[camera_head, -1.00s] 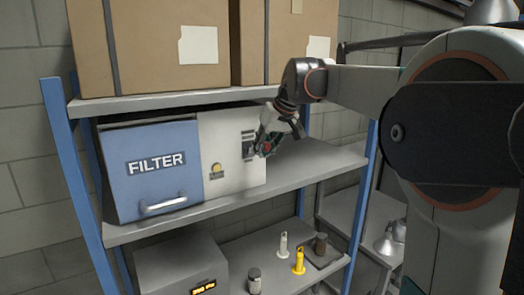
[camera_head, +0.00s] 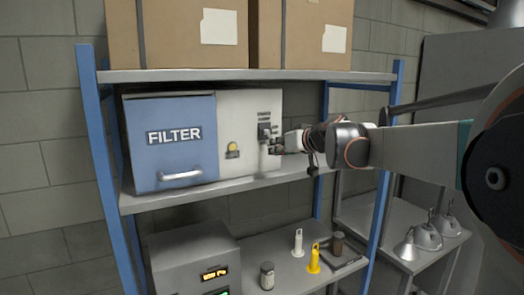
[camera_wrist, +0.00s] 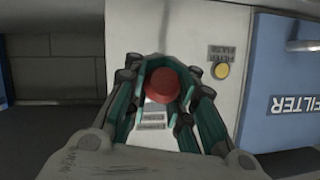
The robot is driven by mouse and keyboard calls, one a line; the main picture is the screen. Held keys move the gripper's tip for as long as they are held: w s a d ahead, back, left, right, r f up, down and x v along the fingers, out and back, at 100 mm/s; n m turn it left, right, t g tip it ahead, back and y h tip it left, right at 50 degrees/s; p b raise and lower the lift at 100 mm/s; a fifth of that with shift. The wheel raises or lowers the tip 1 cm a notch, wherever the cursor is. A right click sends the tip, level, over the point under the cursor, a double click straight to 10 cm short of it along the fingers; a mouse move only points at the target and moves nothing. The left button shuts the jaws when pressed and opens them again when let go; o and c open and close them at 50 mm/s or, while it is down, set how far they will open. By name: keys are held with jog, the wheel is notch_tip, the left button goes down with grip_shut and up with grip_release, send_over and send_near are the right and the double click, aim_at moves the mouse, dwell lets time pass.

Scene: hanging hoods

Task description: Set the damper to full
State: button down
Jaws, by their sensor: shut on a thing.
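The white control panel (camera_head: 226,105) is on the middle shelf, right of the blue FILTER door (camera_head: 180,160). Near its right edge is a dark damper fitting (camera_head: 264,130) with a small label above it; the lettering is too small to read. My gripper (camera_head: 276,148) reaches it from the right and hides part of it. In the wrist view, which shows the panel upside down, my gripper (camera_wrist: 162,88) has its fingers on both sides of a red knob (camera_wrist: 163,84) and is shut on it. Small labels (camera_wrist: 152,121) show beside the knob.
A yellow button (camera_head: 233,148) is on the same panel, left of the fitting. Cardboard boxes (camera_head: 190,38) stand on the shelf above. Small bottles and a grey box (camera_head: 190,255) with lit displays are below. Blue posts (camera_head: 100,150) frame the shelf; metal hoods (camera_head: 425,235) stand at right.

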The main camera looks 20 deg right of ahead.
jog(key=shift+w+f, duration=0.2)
jog(key=shift+f, duration=0.25)
dwell(0.3)
jog(key=c, duration=1.5)
grip_release()
jog(key=shift+w, duration=0.15)
jog(key=shift+o, duration=0.2)
notch_tip(320, 180, up, 10)
